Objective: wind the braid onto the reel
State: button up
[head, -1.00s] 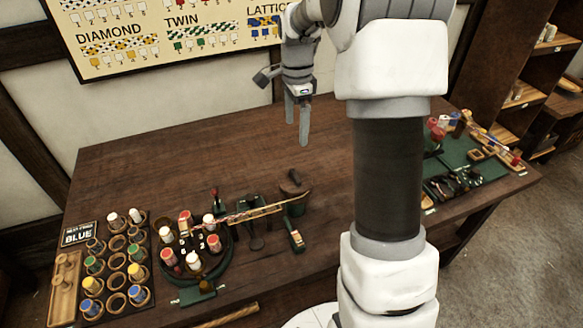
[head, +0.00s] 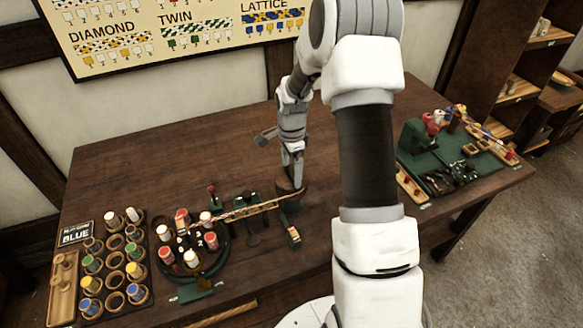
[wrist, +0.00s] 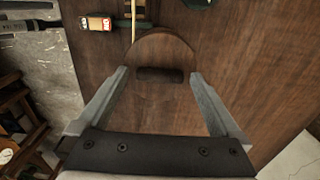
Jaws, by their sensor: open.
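The reel (head: 291,197) is a brown wooden drum at the right end of a pale wooden arm on the table. In the wrist view its round top (wrist: 165,50) carries a dark handle (wrist: 160,75). The multicoloured braid (head: 235,212) runs from the round braiding stand (head: 222,252) towards the reel; its far end is hard to make out. My gripper (head: 293,182) is open, pointing down just above the reel. In the wrist view its fingers (wrist: 158,72) are on either side of the handle, apart from it.
Colored bobbins stand in a rack (head: 115,265) at the left beside a BLUE sign (head: 76,233). A green mat with tools (head: 440,170) lies at the right. The table behind the reel is clear.

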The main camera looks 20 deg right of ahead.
jog(key=shift+c, duration=0.3)
jog(key=c, duration=1.2)
jog(key=shift+n, duration=0.3)
